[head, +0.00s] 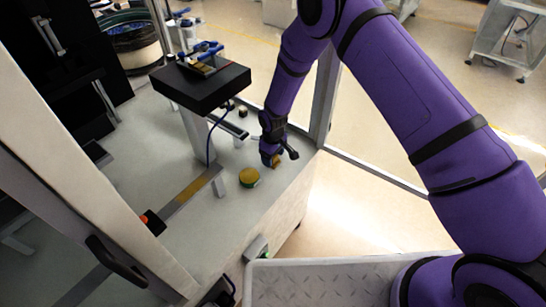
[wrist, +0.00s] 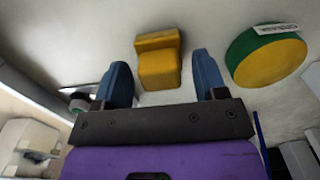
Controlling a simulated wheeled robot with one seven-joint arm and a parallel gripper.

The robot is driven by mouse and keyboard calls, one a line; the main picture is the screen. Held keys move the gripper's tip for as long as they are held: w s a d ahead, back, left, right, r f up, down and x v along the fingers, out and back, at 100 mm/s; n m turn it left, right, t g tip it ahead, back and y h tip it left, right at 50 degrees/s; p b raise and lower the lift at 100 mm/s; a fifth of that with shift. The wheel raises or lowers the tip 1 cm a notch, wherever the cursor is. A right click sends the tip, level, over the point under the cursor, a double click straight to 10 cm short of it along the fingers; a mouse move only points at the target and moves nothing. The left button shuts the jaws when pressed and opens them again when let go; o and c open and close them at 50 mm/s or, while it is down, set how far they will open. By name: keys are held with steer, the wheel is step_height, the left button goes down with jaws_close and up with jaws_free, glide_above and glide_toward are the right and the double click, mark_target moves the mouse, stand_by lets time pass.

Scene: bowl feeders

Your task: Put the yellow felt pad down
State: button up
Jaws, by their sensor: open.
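The yellow felt pad (wrist: 158,68) appears as a small block-like yellow piece with a stepped shape. It rests on the pale machine top, between and just beyond my two blue fingertips in the wrist view, with a visible gap on each side. In the head view the pad (head: 276,161) is a small yellow patch, partly hidden by my gripper (head: 271,158). My gripper is open and low over the worktop near its right edge.
A round yellow-topped, green-sided disc (wrist: 267,57) lies to the right of the pad; the head view shows this disc (head: 249,177) too. A black box on a post (head: 200,84) stands behind. A metal rail (head: 190,190) lies left. Worktop between is clear.

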step_height(320, 180, up, 12)
steer(key=shift+f, duration=0.25)
steer(key=s+d+r+m+t, duration=0.15)
steer(key=d+r, duration=0.35)
steer(key=r, duration=0.6)
steer(key=s+d+r+m, duration=0.25)
steer(key=d+r, duration=0.35)
steer(key=r, duration=0.4)
steer(key=s+d+r+m+t, duration=0.1)
steer(key=s+d+r, duration=0.3)
steer(key=r, duration=0.7)
steer(key=s+d+r+m+t, duration=0.1)
steer(key=s+d+r, duration=0.2)
steer(key=s, duration=0.5)
steer(key=s+d+r+m, duration=0.2)
steer(key=s+d+r, duration=0.2)
steer(key=s, duration=0.5)
steer(key=s+d+r+m+t, duration=0.1)
steer(key=s+d+r+m, duration=0.1)
steer(key=s+d+r, duration=0.2)
steer(key=s+d, duration=0.3)
steer(key=s, duration=0.2)
steer(key=shift+s+t, duration=0.2)
steer(key=shift+t, duration=0.15)
steer(key=shift+r, duration=0.1)
